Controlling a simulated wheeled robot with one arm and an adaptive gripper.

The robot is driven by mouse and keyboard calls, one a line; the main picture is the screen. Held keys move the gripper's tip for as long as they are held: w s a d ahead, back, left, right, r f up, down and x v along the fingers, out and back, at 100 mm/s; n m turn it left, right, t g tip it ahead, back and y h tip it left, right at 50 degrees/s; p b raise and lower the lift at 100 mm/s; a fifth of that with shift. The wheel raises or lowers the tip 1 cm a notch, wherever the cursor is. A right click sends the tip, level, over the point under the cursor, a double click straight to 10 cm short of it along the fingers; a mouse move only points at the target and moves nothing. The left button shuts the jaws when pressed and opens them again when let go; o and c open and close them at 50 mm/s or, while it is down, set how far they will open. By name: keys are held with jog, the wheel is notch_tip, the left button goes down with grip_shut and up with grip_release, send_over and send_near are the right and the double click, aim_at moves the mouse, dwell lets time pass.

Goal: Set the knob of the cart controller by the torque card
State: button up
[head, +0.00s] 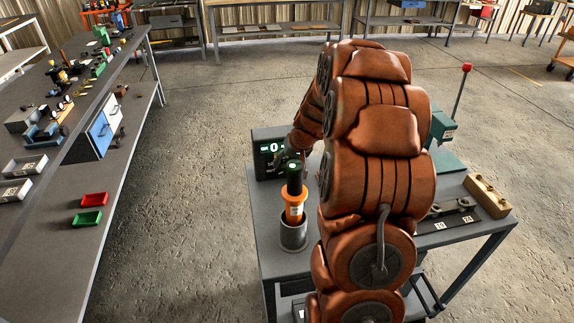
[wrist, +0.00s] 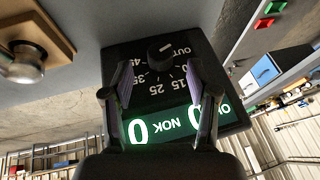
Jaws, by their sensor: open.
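The cart controller (head: 263,146) stands at the back left of the cart, with a lit green display. In the wrist view the controller panel (wrist: 133,60) shows upside down, with a scale reading 15, 25, 35, 45 and OUT. Its display (wrist: 165,124) shows zeros and NOK. The black knob (wrist: 160,52) has a white mark that points right, roughly toward OUT. My gripper (wrist: 160,84) is open over the panel. Its fingers are apart on either side of the scale, and the knob lies beyond their tips, not gripped. I cannot make out a torque card.
An orange tool (head: 294,208) with a dark top stands in a grey cup (head: 294,238) on the cart (head: 262,212), close to the controller. A wooden block (head: 487,195) sits at the cart's right. A long workbench (head: 56,240) with red and green trays is at left.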

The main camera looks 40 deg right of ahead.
aim_at(285, 168)
jog(key=shift+p+x, duration=0.5)
jog(key=shift+x, duration=1.45)
grip_shut()
jog(key=c, duration=1.1)
grip_release()
jog(key=shift+d, duration=0.2)
jog(key=shift+f+b, duration=0.1)
jog(key=shift+b, duration=0.25)
grip_shut()
